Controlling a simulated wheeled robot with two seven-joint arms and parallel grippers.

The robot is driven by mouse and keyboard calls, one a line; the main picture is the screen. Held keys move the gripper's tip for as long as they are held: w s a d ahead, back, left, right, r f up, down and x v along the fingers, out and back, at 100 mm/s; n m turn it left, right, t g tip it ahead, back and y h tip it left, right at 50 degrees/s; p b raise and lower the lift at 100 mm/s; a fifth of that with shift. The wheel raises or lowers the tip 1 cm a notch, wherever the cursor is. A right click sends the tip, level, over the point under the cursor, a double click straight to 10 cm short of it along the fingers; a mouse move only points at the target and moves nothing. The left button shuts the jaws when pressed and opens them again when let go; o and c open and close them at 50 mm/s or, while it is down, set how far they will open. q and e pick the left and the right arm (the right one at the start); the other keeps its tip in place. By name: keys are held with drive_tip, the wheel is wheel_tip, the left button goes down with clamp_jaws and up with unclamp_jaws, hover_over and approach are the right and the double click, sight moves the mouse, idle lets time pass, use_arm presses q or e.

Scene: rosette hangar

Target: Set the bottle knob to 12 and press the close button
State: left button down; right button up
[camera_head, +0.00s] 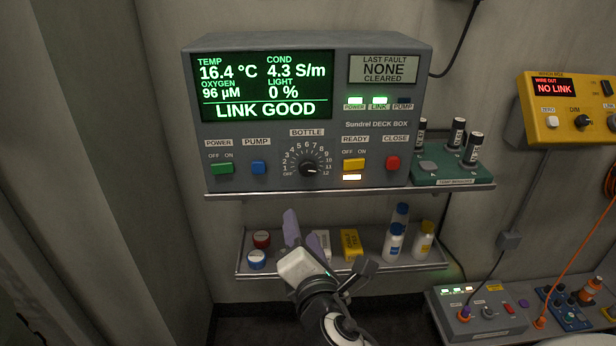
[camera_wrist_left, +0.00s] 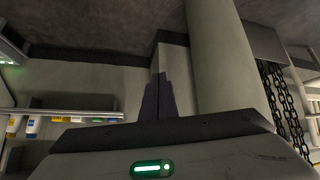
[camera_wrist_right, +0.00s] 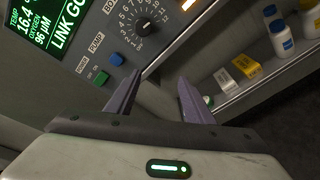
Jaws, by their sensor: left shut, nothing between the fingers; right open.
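The grey deck box (camera_head: 225,150) stands on a wall shelf. The knob also shows at the top of the right wrist view (camera_wrist_right: 145,26). The red close button (camera_head: 393,162) is at the box's right. My right gripper (camera_head: 300,226) is open and empty, below the box and apart from the knob. My left gripper (camera_wrist_left: 158,78) is shut and empty, seen only in its wrist view.
A lower shelf (camera_head: 283,271) behind my right gripper holds jars, small boxes and bottles. A yellow box (camera_head: 565,125) hangs at the far right. Chains (camera_wrist_left: 273,88) hang near my left gripper.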

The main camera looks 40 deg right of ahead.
sight(308, 170)
wheel_tip(308, 170, up, 6)
drive_tip(key=d+n+h, duration=0.1)
drive_tip(key=d+h, duration=0.1)
drive_tip(key=h, duration=0.1)
drive_tip(key=shift+t+y, duration=0.3)
drive_tip(key=shift+t, duration=0.1)
drive_tip(key=x, duration=1)
drive_tip(key=shift+s+d+p, duration=0.1)
drive_tip(key=shift+p, duration=0.2)
drive_tip(key=c, duration=1)
drive_tip(key=m, duration=0.4)
drive_tip(key=shift+c, duration=0.2)
drive_tip(key=o, duration=1)
drive_tip(key=shift+o, duration=0.2)
